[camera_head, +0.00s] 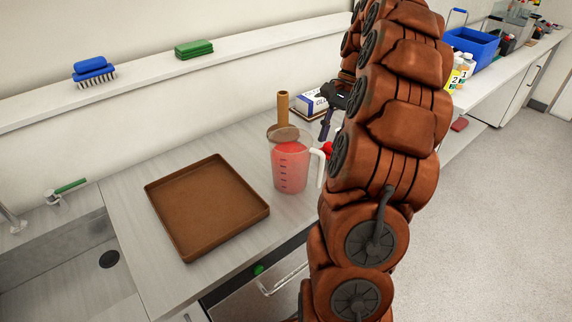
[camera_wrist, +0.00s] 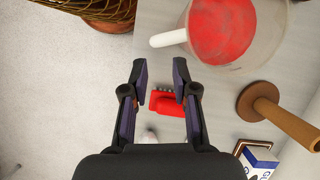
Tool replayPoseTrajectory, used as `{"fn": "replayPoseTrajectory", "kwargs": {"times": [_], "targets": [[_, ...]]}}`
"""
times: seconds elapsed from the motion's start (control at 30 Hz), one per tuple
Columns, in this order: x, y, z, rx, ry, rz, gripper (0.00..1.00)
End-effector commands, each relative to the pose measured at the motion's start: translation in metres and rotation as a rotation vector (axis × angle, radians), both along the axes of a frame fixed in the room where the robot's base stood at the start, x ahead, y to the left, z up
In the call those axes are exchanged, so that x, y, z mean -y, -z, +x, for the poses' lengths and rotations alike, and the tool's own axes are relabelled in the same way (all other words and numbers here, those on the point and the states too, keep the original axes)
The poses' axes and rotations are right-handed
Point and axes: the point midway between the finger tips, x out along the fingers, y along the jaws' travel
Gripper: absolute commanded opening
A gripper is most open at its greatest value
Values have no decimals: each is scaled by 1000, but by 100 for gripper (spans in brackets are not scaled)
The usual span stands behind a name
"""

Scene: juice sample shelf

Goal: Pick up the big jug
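The big jug (camera_head: 290,163) is a clear measuring jug with red liquid inside. It stands upright on the counter (camera_head: 120,215), right of the brown tray. Its white handle (camera_head: 320,167) points right, toward my arm. In the wrist view the jug (camera_wrist: 222,30) is at the top, with its handle (camera_wrist: 169,38) reaching left. My gripper (camera_wrist: 160,75) is open and empty. In that view its fingertips are just below the handle, apart from it. In the head view my gripper (camera_head: 330,110) is partly hidden behind my arm.
A brown tray (camera_head: 263,211) lies left of the jug. A wooden-handled tool (camera_head: 283,108) stands behind it. A red object (camera_wrist: 168,103) lies below my fingers in the wrist view, near a white-blue box (camera_wrist: 258,160). A sink (camera_head: 65,275) is at the far left.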

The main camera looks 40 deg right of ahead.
Motion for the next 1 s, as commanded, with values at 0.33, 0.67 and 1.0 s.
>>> {"fn": "replayPoseTrajectory", "kwargs": {"times": [0.33, 0.67, 1.0], "targets": [[6, 30, -2, -3, 18, 1, 28], [0, 41, -4, -5, 18, 4, 28], [-6, 55, -5, -3, 18, 2, 28]]}}
